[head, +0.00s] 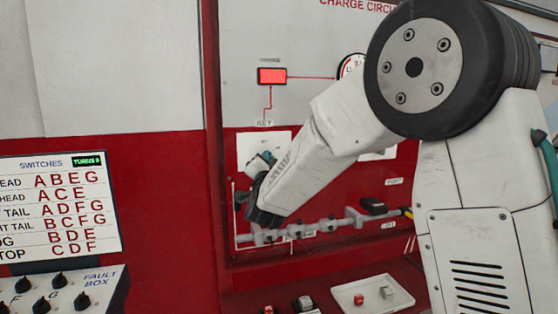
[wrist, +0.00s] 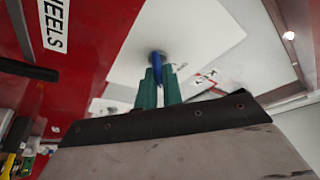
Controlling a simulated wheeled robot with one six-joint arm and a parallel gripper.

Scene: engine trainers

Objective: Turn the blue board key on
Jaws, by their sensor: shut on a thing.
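The blue board key (wrist: 157,68) sticks out of a round dark socket in a white plate in the wrist view. The green fingertips of my gripper (wrist: 159,90) are closed on it from both sides. In the head view my gripper (head: 258,172) is up against the board, just below the "KEY" label (head: 264,124). My own wrist hides the key there, and its turned angle is hard to read.
A red lit indicator (head: 272,76) is wired above the key plate. A grey rod with fittings (head: 320,226) runs below my gripper. A white tray (head: 345,298) with small parts and a fault box (head: 60,290) with knobs stand lower down.

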